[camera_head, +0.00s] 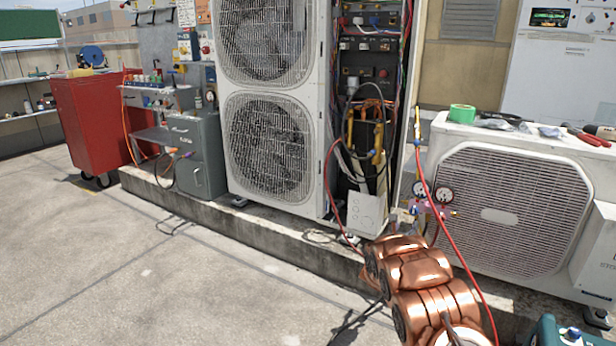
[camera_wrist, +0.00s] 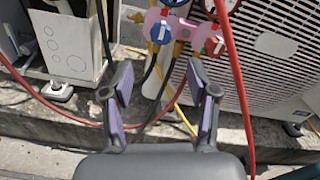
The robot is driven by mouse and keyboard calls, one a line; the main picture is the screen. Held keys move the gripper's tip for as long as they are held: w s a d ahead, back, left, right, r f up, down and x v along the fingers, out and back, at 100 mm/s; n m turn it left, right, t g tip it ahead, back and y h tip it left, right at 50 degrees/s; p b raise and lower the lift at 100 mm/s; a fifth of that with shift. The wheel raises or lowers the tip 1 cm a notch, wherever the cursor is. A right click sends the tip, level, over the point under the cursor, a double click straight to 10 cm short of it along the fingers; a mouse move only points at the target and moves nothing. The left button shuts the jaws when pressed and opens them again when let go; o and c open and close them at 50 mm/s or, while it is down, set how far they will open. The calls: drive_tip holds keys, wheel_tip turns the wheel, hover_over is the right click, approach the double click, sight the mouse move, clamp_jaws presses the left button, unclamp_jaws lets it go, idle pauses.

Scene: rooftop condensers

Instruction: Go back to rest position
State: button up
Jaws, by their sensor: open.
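My gripper (camera_wrist: 158,80) is open in the wrist view, with its two purple-padded fingers apart and nothing gripped. Beyond and above it is a pink gauge manifold (camera_wrist: 178,28) with a blue knob and a red knob. Black and yellow hoses run behind the gap between the fingers, and a red hose hangs close on the right. In the head view my copper-coloured arm reaches from the bottom right toward the open condenser unit, and hides my gripper. The manifold (camera_head: 430,207) with its two gauges shows just past the arm.
A tall condenser (camera_head: 265,195) with exposed wiring stands on a concrete kerb (camera_head: 270,248). A lower condenser (camera_head: 510,208) on the right carries green tape (camera_head: 462,114) and tools. A red hose (camera_head: 455,235) loops beside my arm. A red cabinet (camera_head: 88,125) stands left; the left floor is clear.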

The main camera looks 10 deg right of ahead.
drive_tip(key=a+r+n+y+p, duration=0.35)
drive_tip(key=r+n+p, duration=0.2)
drive_tip(key=r, duration=0.35)
drive_tip(key=s+a+r+n+g+y+p, duration=0.55)
drive_tip(key=s+a+r+n+p, duration=1)
drive_tip(key=r, duration=0.45)
drive_tip(key=s+a+r+n+g+y+p, duration=0.1)
drive_tip(key=s+a+r+n+g+p, duration=0.2)
drive_tip(key=s, duration=1.2)
drive_tip(key=s+a+r+n+g+y+p, duration=0.1)
drive_tip(key=s+a+r+n+g+p, duration=0.2)
drive_tip(key=s+r+n+p, duration=0.7)
drive_tip(key=s+a+r+n+g+p, duration=0.3)
drive_tip(key=s+a+r+n+p, duration=0.2)
drive_tip(key=s, duration=1.7)
wheel_tip(320, 180, up, 3)
drive_tip(key=shift+a+r+n+g+y+p, duration=0.2)
drive_tip(key=shift+a+n+g+y+p, duration=0.2)
drive_tip(key=shift+n+p, duration=0.55)
drive_tip(key=shift+s, duration=0.5)
drive_tip(key=shift+c, duration=0.3)
